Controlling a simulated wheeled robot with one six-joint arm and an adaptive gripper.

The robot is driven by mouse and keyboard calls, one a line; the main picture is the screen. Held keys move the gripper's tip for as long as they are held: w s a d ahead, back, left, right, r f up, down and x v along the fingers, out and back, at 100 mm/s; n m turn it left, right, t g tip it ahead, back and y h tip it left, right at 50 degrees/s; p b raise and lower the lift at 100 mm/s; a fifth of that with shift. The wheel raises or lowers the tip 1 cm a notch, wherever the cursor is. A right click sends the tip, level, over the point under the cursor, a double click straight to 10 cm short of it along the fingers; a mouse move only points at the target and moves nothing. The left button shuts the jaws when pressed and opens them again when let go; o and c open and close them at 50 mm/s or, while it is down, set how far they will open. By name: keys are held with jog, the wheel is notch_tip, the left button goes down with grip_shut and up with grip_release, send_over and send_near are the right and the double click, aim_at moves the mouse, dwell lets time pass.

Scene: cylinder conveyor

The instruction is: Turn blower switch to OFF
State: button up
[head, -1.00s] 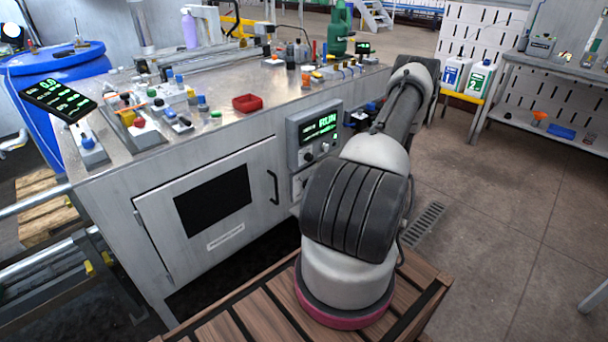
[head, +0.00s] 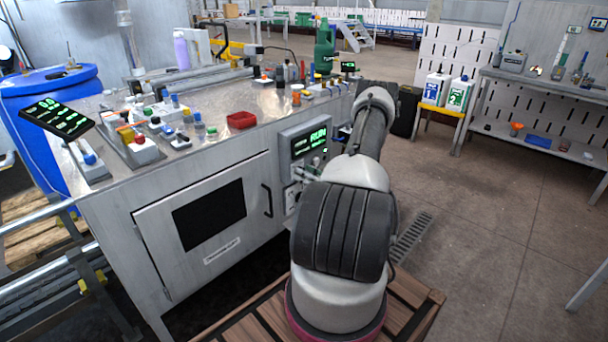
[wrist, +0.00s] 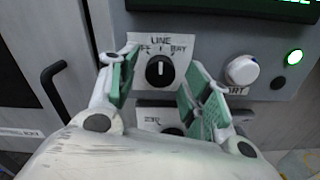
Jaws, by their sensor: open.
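A black rotary knob (wrist: 159,72) sits on a white plate marked LINE on the grey control panel in the wrist view. Its white pointer mark points about straight up. A second dark knob (wrist: 173,131) on another plate is below, mostly hidden by my gripper; its label is not clearly readable. I cannot tell which knob is the blower switch. My gripper (wrist: 156,66) is open, its green-padded fingers left and right of the LINE knob, with nothing held. In the head view, the control panel (head: 297,141) shows green RUN text; my arm hides most of my gripper.
A white round button (wrist: 242,70) and a lit green lamp (wrist: 294,57) are right of the knob. A black cabinet handle (wrist: 53,90) is left. A metal bench (head: 230,150) carries a red tray (head: 241,120) and several small items. Open floor lies to the right.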

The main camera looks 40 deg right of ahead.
jog(key=shift+w, duration=0.3)
jog(key=shift+c, duration=0.2)
jog(key=c, duration=1)
jog(key=shift+n, duration=0.3)
jog(key=shift+d+n, duration=0.1)
jog(key=shift+n, duration=4.1)
